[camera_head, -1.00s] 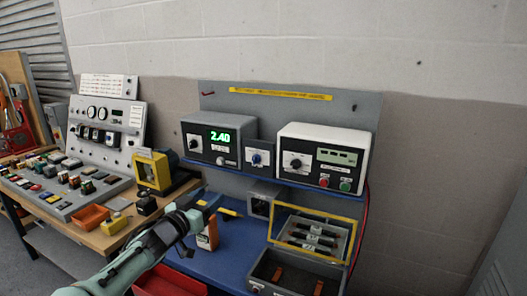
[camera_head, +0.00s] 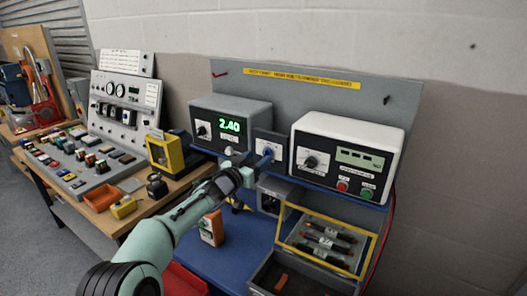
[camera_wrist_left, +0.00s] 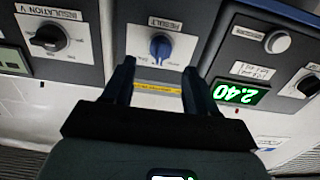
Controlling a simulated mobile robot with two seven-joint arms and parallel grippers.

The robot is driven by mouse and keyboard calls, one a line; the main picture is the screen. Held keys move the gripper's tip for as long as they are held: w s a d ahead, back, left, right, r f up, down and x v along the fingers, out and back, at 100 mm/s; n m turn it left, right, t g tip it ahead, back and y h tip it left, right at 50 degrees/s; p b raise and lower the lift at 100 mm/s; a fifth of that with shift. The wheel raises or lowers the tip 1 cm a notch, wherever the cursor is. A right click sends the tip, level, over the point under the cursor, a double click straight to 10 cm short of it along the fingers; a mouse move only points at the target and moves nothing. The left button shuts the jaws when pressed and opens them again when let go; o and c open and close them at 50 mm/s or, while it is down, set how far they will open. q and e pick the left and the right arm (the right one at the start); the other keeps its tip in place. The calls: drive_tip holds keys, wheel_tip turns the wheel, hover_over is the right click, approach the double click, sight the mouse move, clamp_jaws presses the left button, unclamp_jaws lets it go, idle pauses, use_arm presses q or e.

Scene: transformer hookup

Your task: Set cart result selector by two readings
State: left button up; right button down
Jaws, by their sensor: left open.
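The result selector is a small grey panel with a blue knob (camera_head: 268,151), mounted between two instruments. In the left wrist view the blue knob (camera_wrist_left: 160,47) sits under the word RESULT, just beyond and between my fingertips. My left gripper (camera_head: 257,166) is open in front of the panel; its two fingers show apart and empty in the left wrist view (camera_wrist_left: 158,72). The grey meter (camera_head: 230,125) on the left reads 2.40 in green. The white tester (camera_head: 345,155) on the right has a black INSULATION V knob (camera_wrist_left: 48,38); its small display is too small to read.
An orange handheld device (camera_head: 212,229) stands on the blue cart top below my arm. A yellow-framed tray (camera_head: 340,267) holds dark cylinders at the right. A bench at the left carries a control panel (camera_head: 122,112), an orange bin (camera_head: 101,198) and a yellow box (camera_head: 163,153).

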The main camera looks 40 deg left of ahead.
sight(265, 153)
use_arm(q)
drive_tip(key=shift+w+a+p, duration=0.15)
drive_tip(key=shift+w+p, duration=0.15)
drive_tip(key=shift+w, duration=0.85)
drive_tip(key=shift+w+a+p, duration=0.1)
drive_tip(key=shift+w+p, duration=0.15)
drive_tip(key=shift+w, duration=0.85)
use_arm(e)
drive_tip(key=shift+w+r, duration=0.6)
drive_tip(key=shift+r, duration=0.25)
use_arm(q)
drive_tip(key=shift+c, duration=0.4)
drive_tip(key=c, duration=1)
drive_tip(key=shift+o, duration=0.2)
drive_tip(key=m, duration=0.3)
drive_tip(key=shift+d+m, duration=0.15)
drive_tip(key=shift+m, duration=0.15)
drive_tip(key=m+b, duration=0.1)
drive_tip(key=m, duration=0.4)
drive_tip(key=shift+d+f, duration=0.1)
drive_tip(key=shift+d, duration=0.05)
use_arm(e)
drive_tip(key=shift+s+f, duration=0.4)
drive_tip(key=shift+f, duration=0.25)
use_arm(q)
drive_tip(key=shift+m, duration=0.3)
